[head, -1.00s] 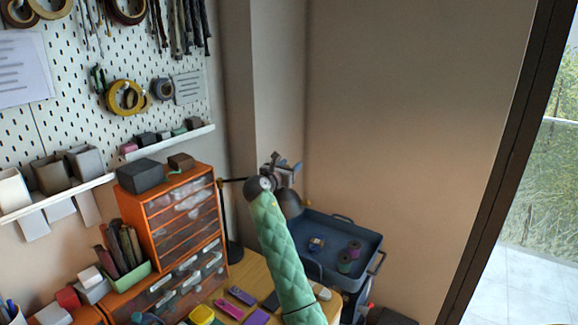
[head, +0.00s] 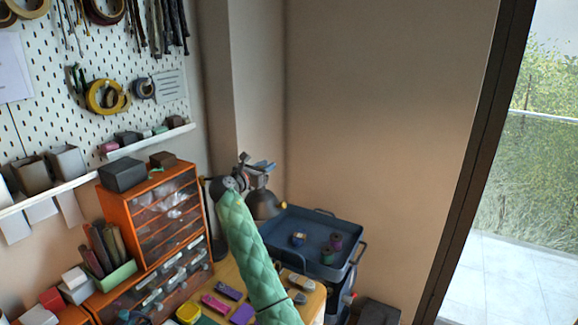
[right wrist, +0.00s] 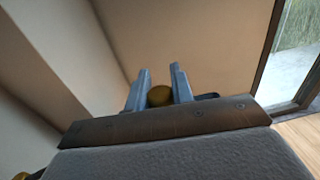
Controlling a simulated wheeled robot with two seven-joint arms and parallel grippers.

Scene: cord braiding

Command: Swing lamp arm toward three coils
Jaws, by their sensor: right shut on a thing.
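The lamp has a dark stand (head: 216,230) beside the orange drawers and a dark shade (head: 265,207), at the tray's back left corner in the picture. My right gripper (head: 262,168), on the green padded arm, is at the lamp's head just above the shade. In the right wrist view its two grey-blue fingers (right wrist: 158,92) are shut on a round brass knob (right wrist: 160,96). My gripper hides most of the lamp arm. My left gripper is not in view.
The blue tray (head: 350,233) tops a cart in the corner. Orange drawers (head: 165,218) stand left of my arm. Small coloured items lie on the wooden table (head: 228,272). A pegboard (head: 50,130) with tools is at left. The wall right of the cart is bare.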

